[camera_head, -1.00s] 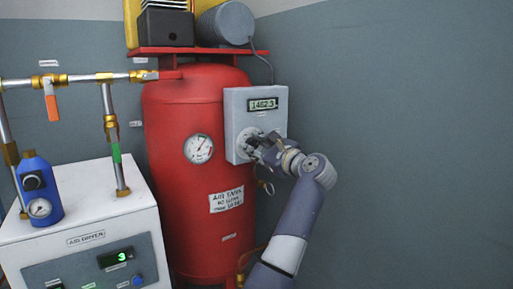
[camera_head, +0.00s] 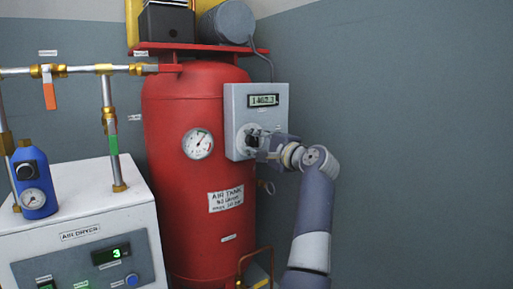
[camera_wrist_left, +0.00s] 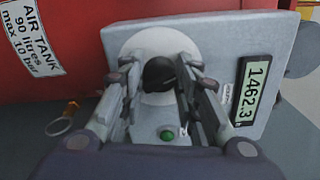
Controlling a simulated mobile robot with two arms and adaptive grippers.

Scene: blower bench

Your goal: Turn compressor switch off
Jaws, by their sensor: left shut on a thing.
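The compressor control box (camera_head: 235,101) is a grey panel on the front right of the red air tank (camera_head: 168,150). Its display (camera_head: 263,100) reads about 1462.3 and also shows in the left wrist view (camera_wrist_left: 251,90). A dark rotary switch knob (camera_wrist_left: 159,73) sits on a round pale plate (camera_wrist_left: 150,38) on the box. My left gripper (camera_head: 254,140) is at the switch, its fingers on both sides of the knob and shut on it. The fingers partly hide the knob, and its pointer position cannot be read. My right gripper is not in view.
A pressure gauge (camera_head: 198,144) is on the tank, left of the box. The white air dryer (camera_head: 100,213) stands at the lower left, with pipes (camera_head: 85,69) above it. A small ring (camera_wrist_left: 59,125) hangs near the box. The grey wall at right is clear.

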